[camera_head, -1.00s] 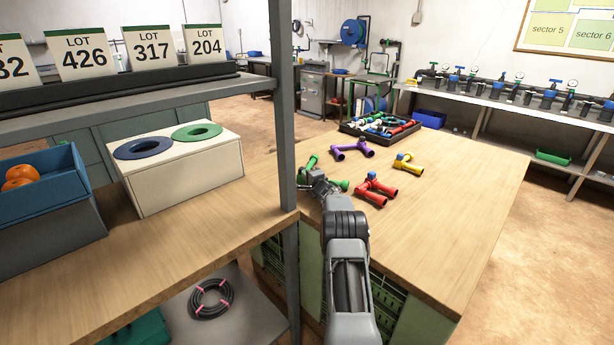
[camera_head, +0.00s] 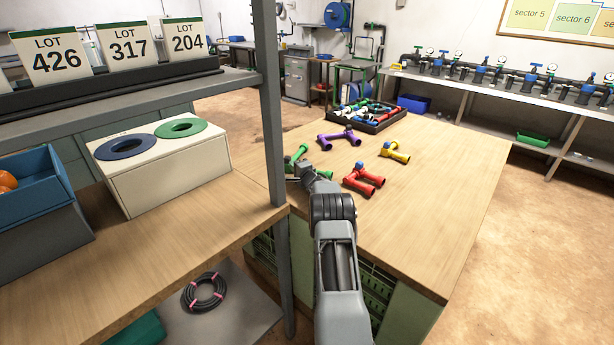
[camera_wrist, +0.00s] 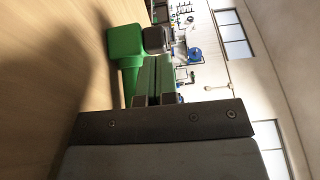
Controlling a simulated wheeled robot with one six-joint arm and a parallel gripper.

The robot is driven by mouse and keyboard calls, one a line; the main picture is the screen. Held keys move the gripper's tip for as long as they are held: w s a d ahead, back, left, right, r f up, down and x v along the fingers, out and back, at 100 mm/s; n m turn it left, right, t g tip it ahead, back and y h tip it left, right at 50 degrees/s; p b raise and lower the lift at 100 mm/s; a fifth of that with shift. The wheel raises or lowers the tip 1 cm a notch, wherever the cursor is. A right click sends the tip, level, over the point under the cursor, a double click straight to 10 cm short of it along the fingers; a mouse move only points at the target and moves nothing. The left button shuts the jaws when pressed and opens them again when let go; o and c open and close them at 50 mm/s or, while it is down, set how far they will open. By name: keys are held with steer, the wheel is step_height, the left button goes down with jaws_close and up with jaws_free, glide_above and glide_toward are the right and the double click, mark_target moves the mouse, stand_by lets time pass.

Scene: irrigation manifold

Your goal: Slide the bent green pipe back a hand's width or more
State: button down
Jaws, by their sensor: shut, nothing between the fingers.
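The bent green pipe (camera_head: 297,155) lies on the wooden bench, at the near left of the other pipes in the head view. My gripper (camera_head: 302,170) is down at it and hides part of it. In the wrist view the green pipe (camera_wrist: 124,43) lies just ahead of and beside my gripper (camera_wrist: 158,62), with a dark end part at its right. The two fingers are closed together with nothing between them. I cannot tell whether they touch the pipe.
A purple pipe (camera_head: 339,138), a yellow pipe (camera_head: 395,152) and a red pipe (camera_head: 363,181) lie to the right. A black tray (camera_head: 385,127) of fittings stands behind. A grey shelf post (camera_head: 270,110) rises close on the left. The right part of the bench is clear.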

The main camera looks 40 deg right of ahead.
steer(key=s, duration=0.4)
steer(key=s+a, duration=0.1)
steer(key=s, duration=0.3)
steer(key=s+p, duration=0.1)
steer(key=s, duration=0.3)
steer(key=shift+s+a+r, duration=0.1)
steer(key=shift+a, duration=0.05)
steer(key=shift+s, duration=0.1)
